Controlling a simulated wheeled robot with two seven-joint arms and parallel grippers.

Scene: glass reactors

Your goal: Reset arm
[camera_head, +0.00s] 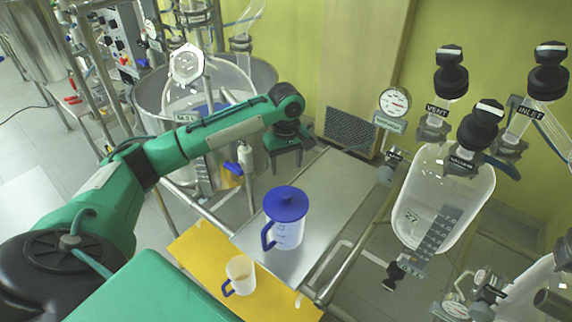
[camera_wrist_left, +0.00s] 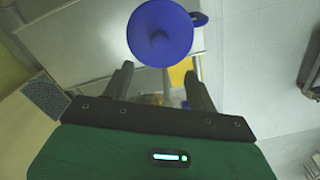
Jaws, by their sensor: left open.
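My left arm reaches in from the left, and its left gripper (camera_head: 285,165) hangs behind the jug, near the far left edge of the metal table. In the left wrist view the two fingers of the left gripper (camera_wrist_left: 158,72) stand apart with nothing held between them. A blue-lidded jug (camera_head: 286,218) with a blue handle stands upright on the metal table (camera_head: 335,190), apart from the gripper. Its lid also shows in the wrist view (camera_wrist_left: 160,33), beyond the fingertips. My right gripper does not show.
A small beaker (camera_head: 240,272) with a blue handle stands on the yellow surface (camera_head: 195,245) in front. A glass vessel (camera_head: 445,190) with black valves and a gauge (camera_head: 395,101) stand at right. A large round vessel (camera_head: 255,75) is behind my arm.

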